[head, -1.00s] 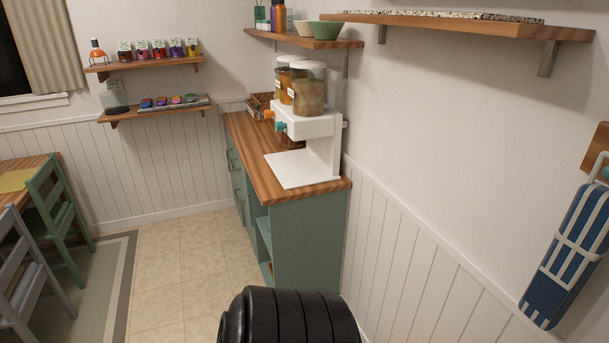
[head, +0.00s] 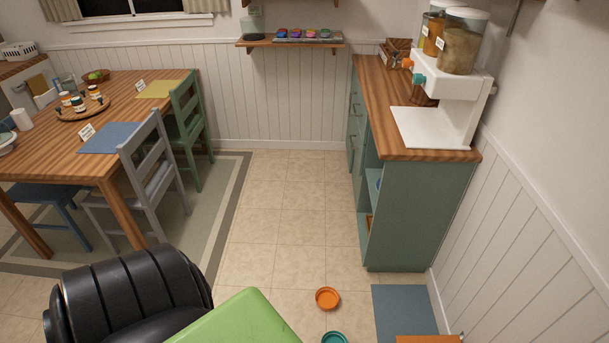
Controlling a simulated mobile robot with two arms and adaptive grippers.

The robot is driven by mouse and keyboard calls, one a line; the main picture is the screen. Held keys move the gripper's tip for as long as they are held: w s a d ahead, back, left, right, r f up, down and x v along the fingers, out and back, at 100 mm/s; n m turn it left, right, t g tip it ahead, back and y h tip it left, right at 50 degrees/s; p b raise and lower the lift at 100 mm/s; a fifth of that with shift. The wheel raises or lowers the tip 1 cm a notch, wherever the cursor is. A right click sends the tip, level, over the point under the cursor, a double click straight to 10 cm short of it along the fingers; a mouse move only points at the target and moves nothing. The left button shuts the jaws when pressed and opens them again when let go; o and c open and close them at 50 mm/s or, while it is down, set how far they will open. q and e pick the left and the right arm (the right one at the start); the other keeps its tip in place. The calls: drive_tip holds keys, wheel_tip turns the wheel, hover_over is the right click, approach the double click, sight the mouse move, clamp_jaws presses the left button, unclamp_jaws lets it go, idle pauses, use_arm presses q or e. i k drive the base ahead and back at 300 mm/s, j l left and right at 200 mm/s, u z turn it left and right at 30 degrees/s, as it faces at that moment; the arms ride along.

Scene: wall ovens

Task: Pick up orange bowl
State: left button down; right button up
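An orange bowl (head: 327,298) sits on the tiled floor at the lower middle of the head view. A teal bowl (head: 334,338) is just below it, cut off by the bottom edge.
A green surface (head: 240,322) is close at the bottom, left of the bowls. A blue-grey mat (head: 403,309) lies to the right, below the green cabinet (head: 421,215). A wooden table (head: 85,150) with chairs stands left. Floor tiles (head: 285,215) between are clear.

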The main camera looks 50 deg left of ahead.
sight(326, 298)
drive_tip(key=u, duration=1.35)
drive_tip(key=z, duration=0.55)
drive_tip(key=i+j+z, duration=0.4)
drive_tip(key=j, duration=0.25)
drive_tip(key=j+z, duration=0.2)
drive_tip(key=j, duration=0.15)
drive_tip(key=i+j+z, duration=0.2)
drive_tip(key=j, duration=0.15)
drive_tip(key=j+z, duration=0.2)
drive_tip(key=j, duration=0.2)
